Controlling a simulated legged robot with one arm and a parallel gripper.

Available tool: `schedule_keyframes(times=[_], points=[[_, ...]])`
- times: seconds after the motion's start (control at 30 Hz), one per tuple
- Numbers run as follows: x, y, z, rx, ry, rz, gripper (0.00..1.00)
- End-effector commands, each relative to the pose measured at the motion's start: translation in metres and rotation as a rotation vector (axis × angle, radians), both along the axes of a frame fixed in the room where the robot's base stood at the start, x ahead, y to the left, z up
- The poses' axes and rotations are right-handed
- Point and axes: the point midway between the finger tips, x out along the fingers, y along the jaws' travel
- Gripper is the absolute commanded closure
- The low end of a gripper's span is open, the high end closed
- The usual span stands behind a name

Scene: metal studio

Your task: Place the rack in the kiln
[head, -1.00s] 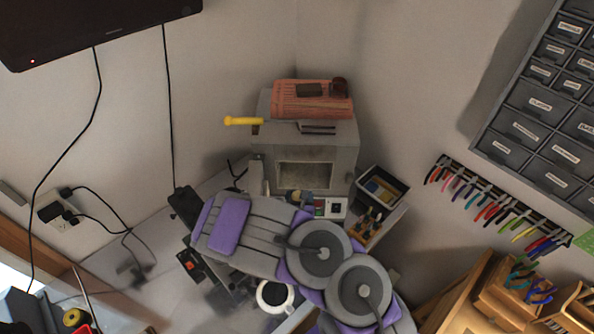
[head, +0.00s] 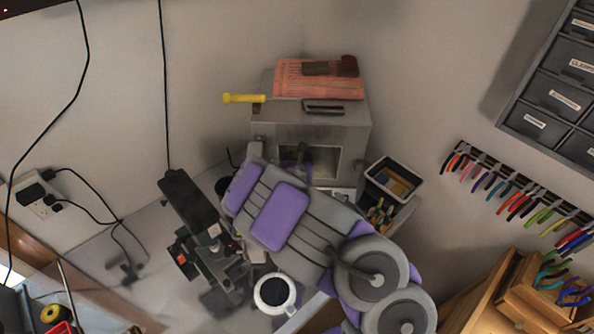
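The kiln (head: 350,137) is a grey box in the corner of the bench, with its front opening (head: 326,162) facing me. My arm reaches from the lower right toward it and covers the kiln's lower left front. A small dark and purple part, probably my gripper (head: 298,165), shows at the left of the opening, partly behind my arm. Its fingers are too small and dark to make out, so I cannot tell whether it holds anything. I cannot pick out the rack with certainty.
On the kiln lie an orange ribbed pad (head: 318,83) with dark blocks and a yellow-handled fork (head: 244,98). A bin (head: 392,184) stands to the kiln's right. A white mug (head: 274,293) and a black-topped device (head: 188,198) stand in front, near my arm.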

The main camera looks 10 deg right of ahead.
Motion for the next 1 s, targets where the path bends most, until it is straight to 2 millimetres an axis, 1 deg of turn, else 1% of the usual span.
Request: schedule_keyframes(times=[0.03, 0.13, 0.37, 0.47, 0.8, 1.0], points=[[0.005, 0.0, -0.005, 0.001, -0.004, -0.001, 0.62], [0.011, -0.001, -0.003, -0.002, -0.005, -0.001, 0.62], [0.015, 0.0, -0.001, -0.003, -0.001, 0.001, 0.62], [0.015, 0.0, -0.006, -0.004, -0.001, 0.002, 0.62], [0.015, 0.0, -0.035, -0.003, -0.001, 0.002, 0.62], [0.015, 0.0, -0.037, -0.002, -0.001, 0.002, 0.62]])
